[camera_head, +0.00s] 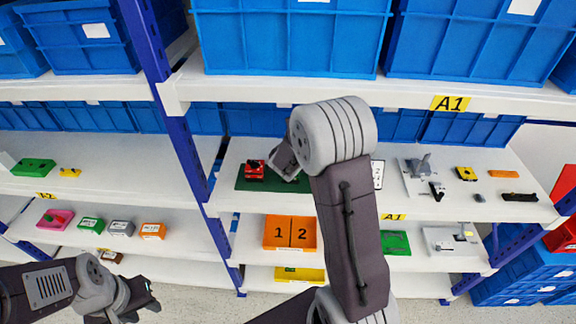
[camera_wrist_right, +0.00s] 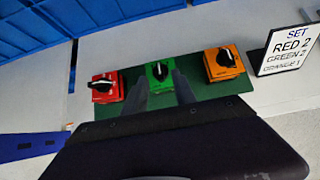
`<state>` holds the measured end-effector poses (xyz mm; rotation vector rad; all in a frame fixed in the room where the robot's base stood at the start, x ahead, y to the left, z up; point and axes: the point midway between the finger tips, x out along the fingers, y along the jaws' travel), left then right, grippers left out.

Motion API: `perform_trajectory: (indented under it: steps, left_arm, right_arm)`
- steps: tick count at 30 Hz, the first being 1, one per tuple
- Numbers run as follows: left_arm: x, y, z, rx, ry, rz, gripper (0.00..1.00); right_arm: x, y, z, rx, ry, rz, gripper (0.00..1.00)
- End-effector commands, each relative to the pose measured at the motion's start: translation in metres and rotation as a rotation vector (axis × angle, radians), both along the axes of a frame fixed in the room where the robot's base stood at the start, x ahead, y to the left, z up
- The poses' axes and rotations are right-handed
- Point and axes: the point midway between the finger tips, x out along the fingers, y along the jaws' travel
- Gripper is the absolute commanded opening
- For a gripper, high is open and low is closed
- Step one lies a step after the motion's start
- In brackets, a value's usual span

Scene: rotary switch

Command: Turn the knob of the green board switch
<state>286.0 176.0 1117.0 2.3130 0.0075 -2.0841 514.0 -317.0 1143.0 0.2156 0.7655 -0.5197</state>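The green board (camera_wrist_right: 118,108) lies on the middle shelf; its left part also shows in the head view (camera_head: 243,184). It carries a red switch (camera_wrist_right: 106,88), a green switch (camera_wrist_right: 160,76) and an orange switch (camera_wrist_right: 222,63), each with a black knob with a white mark. In the head view only the red switch (camera_head: 254,170) is clear; my right wrist hides the others. My right gripper (camera_wrist_right: 160,84) is open, its two grey fingers either side of the lower part of the green switch; contact cannot be told. My left gripper (camera_head: 153,294) is low at the left, far from the board.
A sign (camera_wrist_right: 287,47) beside the board reads SET, RED 2, GREEN 2, with a blurred orange line. A blue post (camera_head: 185,150) stands left of the board. An upper shelf (camera_head: 300,89) with blue bins (camera_head: 290,40) is above.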

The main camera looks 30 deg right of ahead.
Motion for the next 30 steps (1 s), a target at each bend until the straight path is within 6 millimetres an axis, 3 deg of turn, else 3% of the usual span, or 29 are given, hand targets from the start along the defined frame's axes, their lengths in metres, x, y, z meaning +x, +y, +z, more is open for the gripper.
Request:
perform_trajectory:
  steps: [6, 17, 21, 30]
  left_arm:
    - [0.0, 0.0, 0.002, 0.0, 0.0, 0.0, 0.36]
    - [0.0, 0.0, 0.002, 0.0, 0.0, 0.0, 0.36]
    - [0.0, 0.0, 0.002, 0.0, 0.0, 0.0, 0.36]
    - [0.0, 0.0, 0.006, 0.0, 0.0, 0.0, 0.36]
  right_arm:
    - [0.023, -0.015, -0.028, 0.0, 0.002, -0.002, 0.33]
    - [0.03, -0.018, -0.035, 0.001, -0.001, -0.001, 0.33]
    - [0.029, -0.018, -0.035, 0.001, -0.001, -0.001, 0.0]
    - [0.03, -0.017, -0.033, 0.002, 0.0, -0.016, 0.0]
